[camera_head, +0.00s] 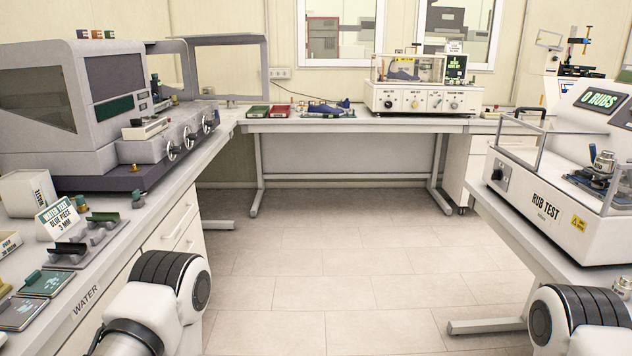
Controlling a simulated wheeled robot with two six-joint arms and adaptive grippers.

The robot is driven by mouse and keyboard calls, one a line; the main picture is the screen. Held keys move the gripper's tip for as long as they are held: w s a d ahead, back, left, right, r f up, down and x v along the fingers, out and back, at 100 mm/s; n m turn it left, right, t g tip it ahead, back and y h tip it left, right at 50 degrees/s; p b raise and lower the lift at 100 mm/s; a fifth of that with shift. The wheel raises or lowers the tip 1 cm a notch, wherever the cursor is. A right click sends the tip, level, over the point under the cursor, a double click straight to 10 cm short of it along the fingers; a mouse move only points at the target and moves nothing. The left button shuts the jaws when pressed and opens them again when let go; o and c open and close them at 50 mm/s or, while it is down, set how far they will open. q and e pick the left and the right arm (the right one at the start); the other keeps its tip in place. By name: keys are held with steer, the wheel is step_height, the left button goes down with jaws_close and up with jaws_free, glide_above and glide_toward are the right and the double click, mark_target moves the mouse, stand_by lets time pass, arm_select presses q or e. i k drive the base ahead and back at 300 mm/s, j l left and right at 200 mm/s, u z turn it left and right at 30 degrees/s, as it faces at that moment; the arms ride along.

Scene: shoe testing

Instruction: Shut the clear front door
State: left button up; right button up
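On the left bench stands a large grey machine (110,125) with dark windows and several knobs along its front. A grey-framed clear panel (229,39) sticks out to the right from its far end, like a door swung open. On the right, the white RUB TEST machine (545,200) has clear panels with metal edges around its bed and a dark handle (529,111) at its far left corner. I cannot tell for certain which clear panel is the task's door. Only my arm links show at the bottom; neither gripper is in view.
The left bench holds a WATER TEST sign (60,217) and several small holders. The back table (350,127) carries a shoe (330,108), coloured trays and a white tester (425,97). The tiled floor (330,260) between the benches is clear.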

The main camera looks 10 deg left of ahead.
mark_target(236, 38)
steer(key=i+u, duration=0.35)
steer(key=i, duration=2.6)
steer(key=i+u, duration=0.15)
steer(key=i, duration=0.35)
steer(key=i+l+u, duration=0.15)
steer(key=i, duration=0.3)
steer(key=i+l+u, duration=0.1)
steer(key=i, duration=0.4)
steer(key=i+l+u, duration=0.15)
steer(key=i+l, duration=0.15)
steer(key=i, duration=0.15)
steer(key=i+l+u, duration=0.15)
steer(key=i, duration=0.3)
steer(key=i+l+u, duration=0.4)
steer(key=u, duration=0.2)
steer(key=i+l+u, duration=0.35)
steer(key=l+u, duration=0.3)
steer(key=i+l+u, duration=0.3)
steer(key=l+u, duration=0.3)
steer(key=l, duration=0.15)
steer(key=l+u, duration=0.3)
steer(key=l, duration=0.1)
